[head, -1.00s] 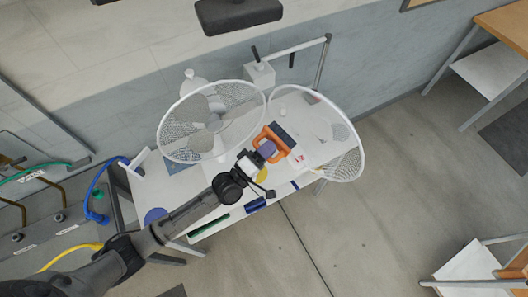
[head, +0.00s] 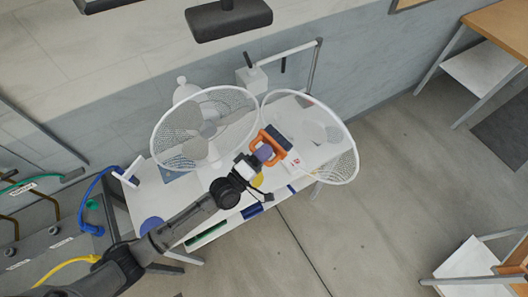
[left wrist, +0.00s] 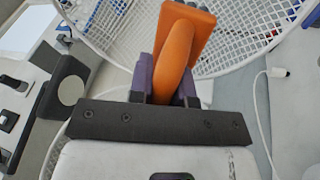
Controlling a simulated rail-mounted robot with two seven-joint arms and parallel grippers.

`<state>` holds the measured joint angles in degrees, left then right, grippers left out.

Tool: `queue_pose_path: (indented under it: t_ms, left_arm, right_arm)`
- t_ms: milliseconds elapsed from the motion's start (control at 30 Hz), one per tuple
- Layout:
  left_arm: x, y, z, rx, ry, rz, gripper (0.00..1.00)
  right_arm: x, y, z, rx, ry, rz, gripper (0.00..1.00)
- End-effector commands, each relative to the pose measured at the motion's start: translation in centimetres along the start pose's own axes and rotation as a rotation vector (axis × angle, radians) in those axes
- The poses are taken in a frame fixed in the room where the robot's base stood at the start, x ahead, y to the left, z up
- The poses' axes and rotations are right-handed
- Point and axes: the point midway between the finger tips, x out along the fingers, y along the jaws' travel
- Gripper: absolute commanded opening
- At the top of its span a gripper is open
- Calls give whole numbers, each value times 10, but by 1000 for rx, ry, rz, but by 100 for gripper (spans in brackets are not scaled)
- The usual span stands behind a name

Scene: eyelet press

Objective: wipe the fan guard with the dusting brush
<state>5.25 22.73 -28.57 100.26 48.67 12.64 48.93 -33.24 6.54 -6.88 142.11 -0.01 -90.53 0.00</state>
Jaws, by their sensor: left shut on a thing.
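The fan guard shows in the head view as two white wire-mesh rounds above the white table: a left one (head: 236,98) around the fan and a right one (head: 353,150) beside it. My left gripper (head: 264,152), with purple fingers, is shut on the orange handle of the dusting brush (head: 272,137). The brush's dark head lies between the two rounds in the head view; I cannot tell whether it touches the mesh. In the left wrist view the orange brush (left wrist: 178,45) stands up from the fingers, with white mesh (left wrist: 240,45) behind it. My right gripper is out of view.
The white table (head: 215,215) also holds a yellow disc (head: 257,180) and blue items near its front edge. A grey post with a white arm (head: 315,65) stands behind. Blue and yellow hoses lie at the left.

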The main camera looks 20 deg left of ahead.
Motion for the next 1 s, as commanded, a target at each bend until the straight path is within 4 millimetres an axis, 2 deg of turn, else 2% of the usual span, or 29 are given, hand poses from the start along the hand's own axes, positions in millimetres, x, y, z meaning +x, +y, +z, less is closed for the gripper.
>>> queue_pose_path:
  t_ms: [1000]
  left_arm:
    - [16, -3, 2, 0, 0, 1, 0]
  right_arm:
    - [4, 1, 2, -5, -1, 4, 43]
